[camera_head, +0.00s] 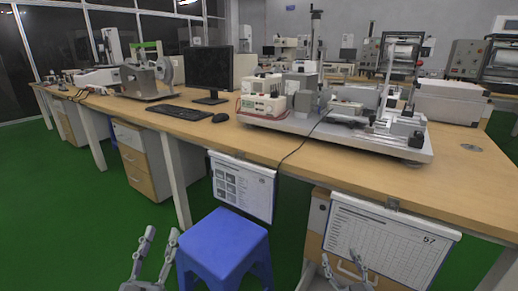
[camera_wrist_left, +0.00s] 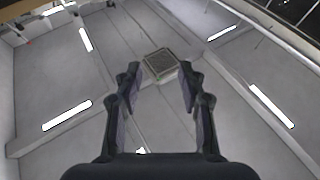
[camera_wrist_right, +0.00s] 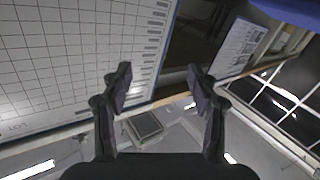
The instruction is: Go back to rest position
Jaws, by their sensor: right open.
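My left gripper (camera_head: 160,248) is at the bottom left of the head view, over the green floor and left of the blue stool. Its fingers are spread and hold nothing. In the left wrist view the left gripper (camera_wrist_left: 158,80) is open with only the ceiling beyond it. My right gripper (camera_head: 342,268) is at the bottom right of the head view, in front of the drawer cabinet under the bench. In the right wrist view the right gripper (camera_wrist_right: 160,82) is open and empty, with the hanging gridded sheet (camera_wrist_right: 70,60) close on its left.
A blue stool (camera_head: 222,244) stands between my grippers. The wooden bench (camera_head: 300,158) carries a monitor (camera_head: 209,70), a keyboard (camera_head: 173,112) and test equipment. Two clipboards, a left one (camera_head: 242,188) and a right one (camera_head: 388,240), hang from its front edge. Green floor (camera_head: 60,215) is clear at left.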

